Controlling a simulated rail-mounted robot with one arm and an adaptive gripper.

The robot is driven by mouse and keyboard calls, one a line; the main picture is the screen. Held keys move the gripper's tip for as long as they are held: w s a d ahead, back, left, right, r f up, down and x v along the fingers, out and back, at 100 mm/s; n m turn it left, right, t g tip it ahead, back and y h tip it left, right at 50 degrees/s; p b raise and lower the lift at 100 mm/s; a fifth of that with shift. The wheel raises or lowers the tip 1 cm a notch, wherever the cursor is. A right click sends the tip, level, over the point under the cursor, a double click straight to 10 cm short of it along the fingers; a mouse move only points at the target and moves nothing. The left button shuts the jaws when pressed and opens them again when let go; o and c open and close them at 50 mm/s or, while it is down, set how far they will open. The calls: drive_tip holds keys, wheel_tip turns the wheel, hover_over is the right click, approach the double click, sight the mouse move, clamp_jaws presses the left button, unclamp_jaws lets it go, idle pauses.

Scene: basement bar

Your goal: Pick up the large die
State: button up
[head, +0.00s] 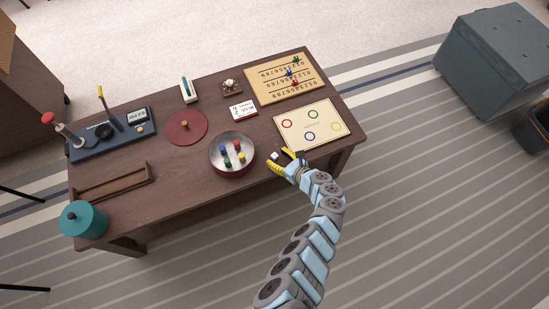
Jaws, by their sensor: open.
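A small white block (275,155), which looks like the large die, is on the brown table (190,190) near its front edge. My gripper (279,158) is open, with its fingertips low over the table, right at the white block. One yellow finger shows on the near side of the block and a dark finger part on the far side. I cannot tell whether either finger touches it. The gripper hides part of the table around the block.
A metal bowl (231,169) with coloured pieces stands just left of the gripper. A cream board with coloured rings (308,125) lies behind and right. A red-and-white card box (244,109), a red disc (187,140) and a numbered board (282,90) lie farther back.

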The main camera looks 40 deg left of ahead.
drive_tip(key=shift+b+x, duration=0.45)
drive_tip(key=shift+x, duration=0.8)
drive_tip(key=c, duration=0.9)
drive_tip(key=shift+r, duration=0.1)
